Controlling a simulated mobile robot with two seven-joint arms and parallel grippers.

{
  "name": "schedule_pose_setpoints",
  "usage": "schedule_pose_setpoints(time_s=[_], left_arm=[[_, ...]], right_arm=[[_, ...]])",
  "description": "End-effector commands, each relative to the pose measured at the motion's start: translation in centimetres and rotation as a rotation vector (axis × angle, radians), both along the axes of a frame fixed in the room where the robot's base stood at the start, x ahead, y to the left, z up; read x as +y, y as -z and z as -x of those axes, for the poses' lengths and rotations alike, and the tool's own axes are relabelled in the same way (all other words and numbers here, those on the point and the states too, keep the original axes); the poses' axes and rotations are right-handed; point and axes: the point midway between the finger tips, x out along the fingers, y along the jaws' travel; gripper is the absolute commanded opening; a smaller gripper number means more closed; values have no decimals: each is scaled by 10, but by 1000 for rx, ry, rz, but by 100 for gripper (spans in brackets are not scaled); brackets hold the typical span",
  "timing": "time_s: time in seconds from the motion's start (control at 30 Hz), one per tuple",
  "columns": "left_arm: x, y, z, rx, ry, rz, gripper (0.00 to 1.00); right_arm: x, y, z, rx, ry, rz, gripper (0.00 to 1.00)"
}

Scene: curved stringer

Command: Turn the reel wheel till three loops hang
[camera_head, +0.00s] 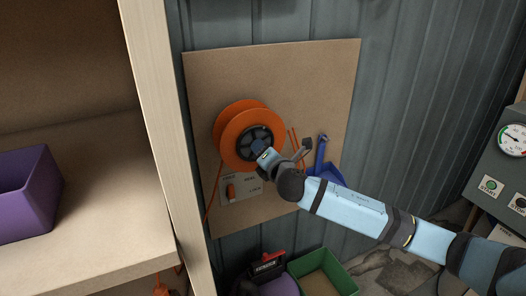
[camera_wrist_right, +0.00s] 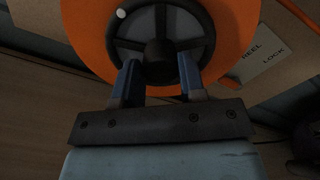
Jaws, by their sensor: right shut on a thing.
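The orange reel (camera_head: 234,128) is mounted on a tan board on the wall. Its dark wheel (camera_head: 251,138) faces me, and in the right wrist view the wheel (camera_wrist_right: 128,48) has spokes, a round hub and a small white knob or dot at its upper left. My right gripper (camera_head: 262,152) is at the wheel's front. In the right wrist view the right gripper (camera_wrist_right: 158,82) has its two fingers on either side of the hub, shut on it. Orange cord (camera_head: 212,190) hangs at the reel's lower left, and thin orange lines show to its right. My left gripper is not in view.
A label plate with an orange lever (camera_head: 231,190) sits below the reel. A blue scoop-like thing (camera_head: 322,165) hangs at the right of the board. A wooden shelf with a purple bin (camera_head: 28,195) stands left, a green bin (camera_head: 335,272) below, and a gauge panel (camera_head: 512,140) right.

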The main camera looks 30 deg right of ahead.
Motion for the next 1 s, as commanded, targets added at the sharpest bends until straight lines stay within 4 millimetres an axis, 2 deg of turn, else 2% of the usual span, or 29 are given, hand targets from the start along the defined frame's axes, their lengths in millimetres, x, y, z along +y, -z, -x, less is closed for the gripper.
schedule_pose_setpoints(time_s=[0.33, 0.37, 0.47, 0.8, 0.87, 1.0], left_arm=[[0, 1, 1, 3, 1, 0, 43], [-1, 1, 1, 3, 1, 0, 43], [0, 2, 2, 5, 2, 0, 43], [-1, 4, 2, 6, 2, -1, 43], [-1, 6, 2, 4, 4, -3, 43], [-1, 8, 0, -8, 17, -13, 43]], right_arm=[[0, 0, 0, 1, -1, 2, 14], [0, 0, 0, 1, -1, 2, 40], [0, 0, 0, 1, -1, 2, 63], [0, 1, 3, 1, -1, 2, 63], [1, 1, 8, 0, -1, 2, 63], [2, 4, 31, 1, -3, 2, 63]])
